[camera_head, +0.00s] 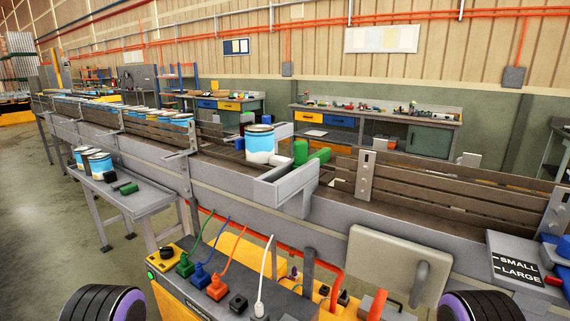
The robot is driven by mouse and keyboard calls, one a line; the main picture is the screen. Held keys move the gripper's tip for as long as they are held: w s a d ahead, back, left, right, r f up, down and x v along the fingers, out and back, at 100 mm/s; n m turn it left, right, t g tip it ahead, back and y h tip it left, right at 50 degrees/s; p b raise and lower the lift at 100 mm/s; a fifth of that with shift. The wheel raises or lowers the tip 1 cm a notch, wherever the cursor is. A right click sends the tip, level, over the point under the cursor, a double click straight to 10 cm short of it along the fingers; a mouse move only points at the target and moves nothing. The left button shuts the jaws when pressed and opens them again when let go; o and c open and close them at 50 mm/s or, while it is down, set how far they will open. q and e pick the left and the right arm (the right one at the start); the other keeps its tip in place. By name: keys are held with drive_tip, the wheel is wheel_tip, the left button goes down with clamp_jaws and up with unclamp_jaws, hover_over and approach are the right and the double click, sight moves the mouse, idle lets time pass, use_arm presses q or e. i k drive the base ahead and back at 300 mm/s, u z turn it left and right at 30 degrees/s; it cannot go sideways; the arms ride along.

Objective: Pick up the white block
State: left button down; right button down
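I cannot clearly make out a white block. A small pale shape (282,160) shows on the conveyor, between a blue-and-white paint can (260,146) and green cylinders (301,152); it is too small to tell what it is. A white plug-like piece (259,307) stands on the yellow-and-grey console (200,302) in front of me, beside green, blue and orange plugs with cables. Dark rounded parts of my two arms show at the bottom left and bottom right edges. Neither gripper is in view.
A grey conveyor (240,190) with brown side boards crosses the view. A side table (150,199) at left holds cans and small dark pieces. A grey panel (385,270) with a handle and a SMALL/LARGE sign (515,266) stand at right. Open floor lies at left.

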sight(276, 160)
drive_tip(key=u, duration=2.1)
drive_tip(key=i, duration=1.8)
drive_tip(key=z, duration=4.15)
